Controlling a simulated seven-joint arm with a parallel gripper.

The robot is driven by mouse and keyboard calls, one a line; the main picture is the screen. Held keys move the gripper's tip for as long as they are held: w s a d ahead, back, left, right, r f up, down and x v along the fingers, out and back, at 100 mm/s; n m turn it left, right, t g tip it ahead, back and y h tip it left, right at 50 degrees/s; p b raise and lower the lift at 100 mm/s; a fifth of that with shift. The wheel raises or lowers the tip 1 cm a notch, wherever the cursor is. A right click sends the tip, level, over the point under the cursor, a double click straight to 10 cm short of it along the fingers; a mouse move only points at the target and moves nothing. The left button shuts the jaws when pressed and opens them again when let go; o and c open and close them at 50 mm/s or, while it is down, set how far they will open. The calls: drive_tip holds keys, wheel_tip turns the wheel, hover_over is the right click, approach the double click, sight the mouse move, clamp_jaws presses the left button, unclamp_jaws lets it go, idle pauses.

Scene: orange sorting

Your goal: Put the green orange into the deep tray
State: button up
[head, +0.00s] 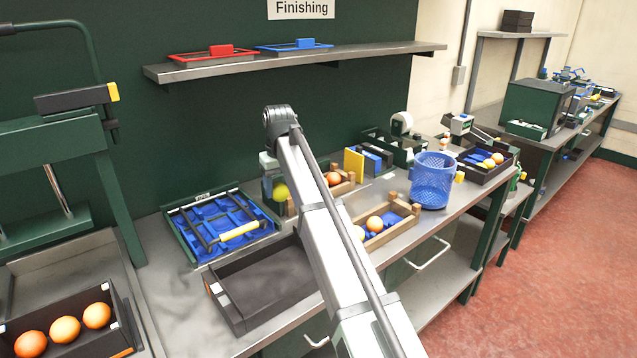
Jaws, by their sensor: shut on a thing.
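The green orange (281,193), yellow-green in colour, is at the end of my arm, above the back part of the bench. My gripper (275,190) points down and is shut on it; the fingers are small and partly hidden. An empty black tray (262,283) lies on the bench in front of it, its right side hidden behind my arm. Another black tray (62,303) at the lower left holds three oranges. I cannot tell from this view which of them is the deep tray.
A green-framed tray with blue lining (185,222) and a yellow-handled tool lies left of the gripper. Wooden crates (402,228) with oranges and a blue mesh basket (432,182) stand to the right. A shelf (300,62) with red and blue frames hangs above.

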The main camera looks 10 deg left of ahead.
drive_tip(key=s+a+r+n, duration=0.2)
drive_tip(key=s+a+n, duration=0.3)
drive_tip(key=s+a, duration=2.05)
drive_tip(key=s+a+r+n, duration=0.15)
drive_tip(key=s+a, duration=0.25)
drive_tip(key=s, duration=0.7)
drive_tip(key=s+a+r+n, duration=0.15)
drive_tip(key=s+a, duration=0.35)
drive_tip(key=s, duration=0.6)
drive_tip(key=shift+m+g+y, duration=0.3)
drive_tip(key=shift+m+g, duration=0.1)
drive_tip(key=shift+s+d+f, duration=0.3)
drive_tip(key=shift+d+f, duration=0.25)
drive_tip(key=shift+f, duration=1.65)
drive_tip(key=shift+s+d+f, duration=0.3)
drive_tip(key=shift+d+f, duration=0.3)
drive_tip(key=shift+f, duration=1.6)
drive_tip(key=shift+s+d+f, duration=0.3)
drive_tip(key=shift+d+f, duration=0.25)
drive_tip(key=shift+f, duration=1.65)
drive_tip(key=o, duration=1.2)
